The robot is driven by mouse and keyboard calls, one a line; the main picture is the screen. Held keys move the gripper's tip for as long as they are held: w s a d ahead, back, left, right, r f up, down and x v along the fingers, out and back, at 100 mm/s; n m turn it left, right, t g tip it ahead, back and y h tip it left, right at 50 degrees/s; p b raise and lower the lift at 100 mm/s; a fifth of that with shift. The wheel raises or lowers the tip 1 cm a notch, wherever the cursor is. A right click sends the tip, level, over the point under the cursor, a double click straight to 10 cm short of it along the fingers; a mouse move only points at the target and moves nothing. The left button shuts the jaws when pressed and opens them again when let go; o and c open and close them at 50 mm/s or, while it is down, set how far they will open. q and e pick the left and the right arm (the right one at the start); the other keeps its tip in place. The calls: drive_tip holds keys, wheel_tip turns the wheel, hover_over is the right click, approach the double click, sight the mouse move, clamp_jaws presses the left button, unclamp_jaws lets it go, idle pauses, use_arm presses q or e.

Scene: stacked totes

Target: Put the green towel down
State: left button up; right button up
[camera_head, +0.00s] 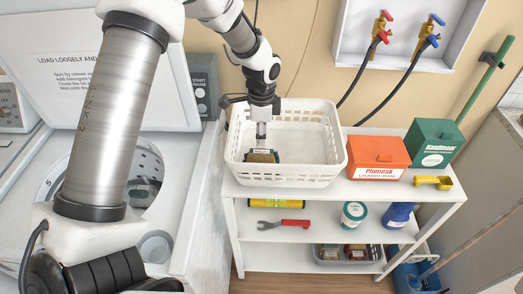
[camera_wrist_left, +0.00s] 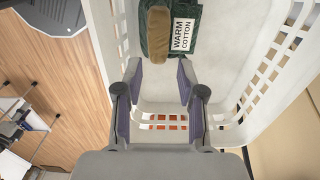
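The green towel (camera_head: 262,156) lies folded on the floor of the white slatted basket (camera_head: 290,178), towards its front left in the head view. In the left wrist view the green towel (camera_wrist_left: 157,40) shows a brown strip and a white label reading "WARM COTTON". My left gripper (camera_head: 262,142) points down into the basket, close to the towel. In the left wrist view its fingers (camera_wrist_left: 158,75) are spread with nothing between them, and the towel lies just beyond the tips. My right gripper is not in view.
The basket stands on a white shelf unit (camera_head: 330,200). Right of it are an orange box (camera_head: 377,158), a green box (camera_head: 434,144) and a yellow scoop (camera_head: 433,182). A wrench (camera_head: 284,224) and jars lie below. An open washer (camera_head: 150,160) stands left.

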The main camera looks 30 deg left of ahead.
use_arm(q)
wheel_tip(320, 180, up, 6)
drive_tip(key=shift+b, duration=0.4)
idle(0.5)
